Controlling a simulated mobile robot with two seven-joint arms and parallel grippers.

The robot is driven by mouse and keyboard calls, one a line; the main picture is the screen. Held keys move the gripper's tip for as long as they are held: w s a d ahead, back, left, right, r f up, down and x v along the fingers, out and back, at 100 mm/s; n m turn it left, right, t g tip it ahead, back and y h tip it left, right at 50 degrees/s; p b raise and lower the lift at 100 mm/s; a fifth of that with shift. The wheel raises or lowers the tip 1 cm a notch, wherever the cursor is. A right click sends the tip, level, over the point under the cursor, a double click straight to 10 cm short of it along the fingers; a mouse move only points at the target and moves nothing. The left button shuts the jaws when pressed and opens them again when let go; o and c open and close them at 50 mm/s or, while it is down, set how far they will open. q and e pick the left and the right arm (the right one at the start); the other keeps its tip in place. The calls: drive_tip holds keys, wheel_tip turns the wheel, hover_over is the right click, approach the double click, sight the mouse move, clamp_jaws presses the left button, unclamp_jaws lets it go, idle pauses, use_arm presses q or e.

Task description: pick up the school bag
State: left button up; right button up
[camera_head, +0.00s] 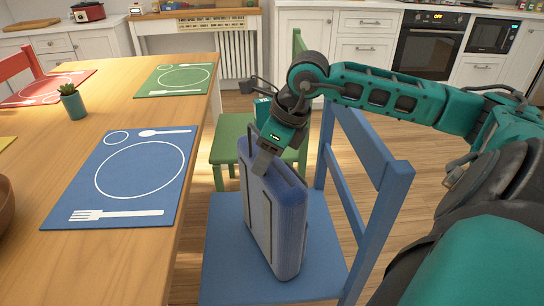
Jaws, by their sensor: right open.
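The school bag (275,222) is a blue, boxy bag with grey trim. It stands upright on the seat of the blue chair (222,248). My right gripper (262,160) is at the top of the bag, pointing down, with a grey finger against or just in front of its upper edge. The gripper is open; I cannot tell whether it touches the bag. The far finger and part of the bag's top are hidden by the gripper. My left gripper is not in view.
The wooden table (120,262) is close on the left, with a blue placemat (125,205), a green placemat (178,80) and a small potted plant (72,101). The blue chair's backrest (365,165) rises right of the bag. A green chair (232,137) stands behind.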

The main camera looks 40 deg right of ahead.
drive_tip(key=shift+w+f, duration=0.1)
drive_tip(key=shift+f, duration=0.15)
clamp_jaws()
idle(0.6)
idle(0.7)
drive_tip(key=shift+r, duration=0.15)
